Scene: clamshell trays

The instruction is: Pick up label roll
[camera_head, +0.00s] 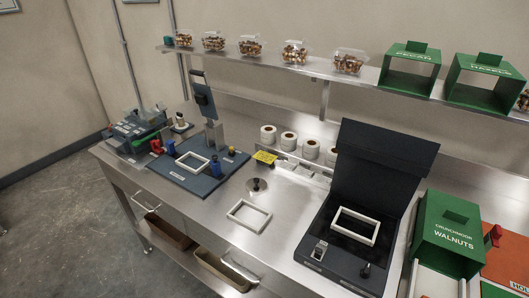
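Several white label rolls stand in a row at the back of the steel bench, against the backsplash under the shelf. The leftmost roll (268,135) is next to a second roll (289,141), then a third roll (310,149). My gripper is not in view.
A yellow card (265,157) stands in front of the rolls. A black lidded box (343,258) is to the right, a blue-grey fixture board (181,178) to the left. A white frame (249,214) lies on the steel bench (285,210). The shelf (320,73) overhangs behind, holding filled clamshells and green boxes.

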